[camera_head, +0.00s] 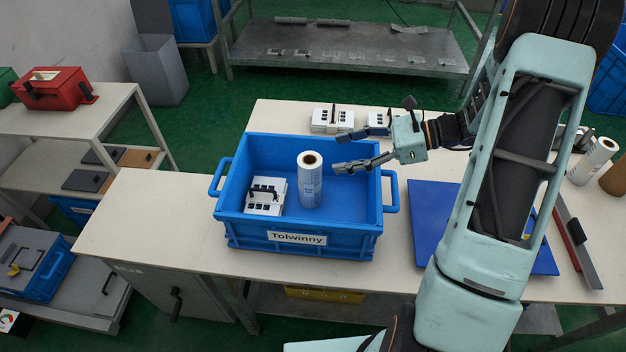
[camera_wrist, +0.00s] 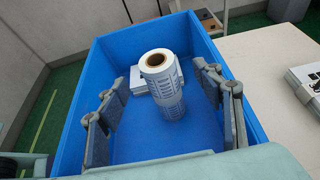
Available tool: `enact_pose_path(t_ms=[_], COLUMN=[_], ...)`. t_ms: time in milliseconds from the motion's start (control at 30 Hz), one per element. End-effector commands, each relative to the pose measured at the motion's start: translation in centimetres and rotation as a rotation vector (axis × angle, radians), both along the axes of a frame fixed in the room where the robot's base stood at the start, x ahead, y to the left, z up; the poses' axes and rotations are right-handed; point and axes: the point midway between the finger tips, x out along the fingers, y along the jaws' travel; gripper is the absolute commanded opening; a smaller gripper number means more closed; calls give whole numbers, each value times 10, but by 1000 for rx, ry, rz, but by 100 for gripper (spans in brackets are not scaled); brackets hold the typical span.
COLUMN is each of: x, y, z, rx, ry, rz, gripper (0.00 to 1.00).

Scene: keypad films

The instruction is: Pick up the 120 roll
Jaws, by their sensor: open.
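A white film roll (camera_head: 309,181) with printed keypad labels and a brown core stands upright in a blue crate (camera_head: 298,239) marked "Tolwinny". No "120" mark is readable on it. In the wrist view the roll (camera_wrist: 165,90) stands between and ahead of my gripper's spread fingers. My gripper (camera_head: 340,152) is open and empty, reaching over the crate's right side, to the right of the roll. In the wrist view my gripper (camera_wrist: 165,112) shows a finger on each side, apart from the roll.
A white keypad stack (camera_head: 265,196) lies left of the roll in the crate. More white keypads (camera_head: 332,121) lie behind the crate. A blue mat (camera_head: 430,215) is to its right, and another white roll (camera_head: 594,160) stands at far right. The table left of the crate is clear.

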Motion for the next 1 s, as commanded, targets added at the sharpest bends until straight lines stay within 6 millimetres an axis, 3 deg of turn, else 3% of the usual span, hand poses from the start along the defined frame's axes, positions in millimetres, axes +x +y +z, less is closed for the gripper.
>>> enact_pose_path(t_ms=[133,367,667,900,1000], x=[3,6,9,10,10], y=[24,42,78,82,81], z=[-10,-18,-37,-39,-39], rx=[-1,-2,-2,-4,-4], ry=[3,2,3,2,1], rz=[3,2,4,1,1], gripper=[60,60,60,60,52])
